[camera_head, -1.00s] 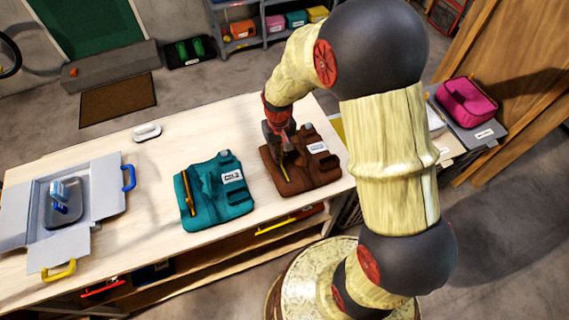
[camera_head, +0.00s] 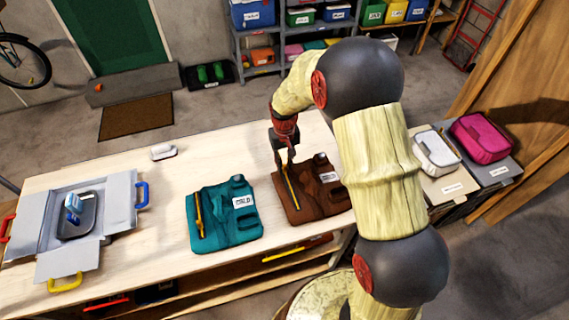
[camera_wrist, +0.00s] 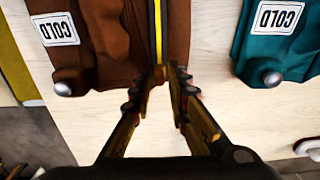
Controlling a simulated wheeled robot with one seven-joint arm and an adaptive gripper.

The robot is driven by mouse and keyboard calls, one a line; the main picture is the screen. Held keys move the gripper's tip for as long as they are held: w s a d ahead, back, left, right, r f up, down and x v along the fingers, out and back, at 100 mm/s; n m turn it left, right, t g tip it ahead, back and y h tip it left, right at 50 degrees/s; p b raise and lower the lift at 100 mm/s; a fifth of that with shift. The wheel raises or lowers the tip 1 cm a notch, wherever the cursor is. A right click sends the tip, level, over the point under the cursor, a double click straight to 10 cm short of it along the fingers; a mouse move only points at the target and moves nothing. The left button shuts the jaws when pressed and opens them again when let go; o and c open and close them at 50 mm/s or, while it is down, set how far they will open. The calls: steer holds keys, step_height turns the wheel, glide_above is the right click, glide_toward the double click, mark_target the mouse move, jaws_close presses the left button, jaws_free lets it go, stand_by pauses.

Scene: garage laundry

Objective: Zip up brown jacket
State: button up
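The brown jacket (camera_head: 328,183) lies flat on the table, with a "COLD" label and a yellow zipper line (camera_head: 292,190) along its left part. In the wrist view the brown jacket (camera_wrist: 110,40) fills the upper left and the yellow zipper (camera_wrist: 158,30) runs up from the fingertips. My gripper (camera_head: 284,163) is at the far end of the zipper line. In the wrist view my gripper (camera_wrist: 167,74) has its fingertips close together at a small brownish piece at the zipper's end, which looks like the pull. The fingers partly hide it.
A teal jacket (camera_head: 230,220) with a yellow zipper lies to the left. An open grey box (camera_head: 115,200) with a blue-handled brush and a small white item (camera_head: 163,152) are also on the table (camera_head: 150,240). White (camera_head: 437,152) and pink (camera_head: 482,138) pouches lie at the right.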

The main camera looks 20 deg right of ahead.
mark_target(284, 165)
steer(key=shift+o, duration=1)
step_height(284, 165, up, 12)
stand_by(0.3)
steer(key=s+r+t+b, duration=0.1)
steer(key=s+r+t, duration=0.1)
steer(key=s+r, duration=0.3)
steer(key=s+r+t, duration=0.1)
steer(key=s+r, duration=0.4)
steer(key=s, duration=0.8)
steer(key=s+r+t+b, duration=0.1)
steer(key=s+r+t, duration=0.1)
steer(key=s+r, duration=0.3)
steer(key=shift+s+t+b, duration=0.3)
steer(key=shift+s+b, duration=0.05)
steer(key=shift+s, duration=1.95)
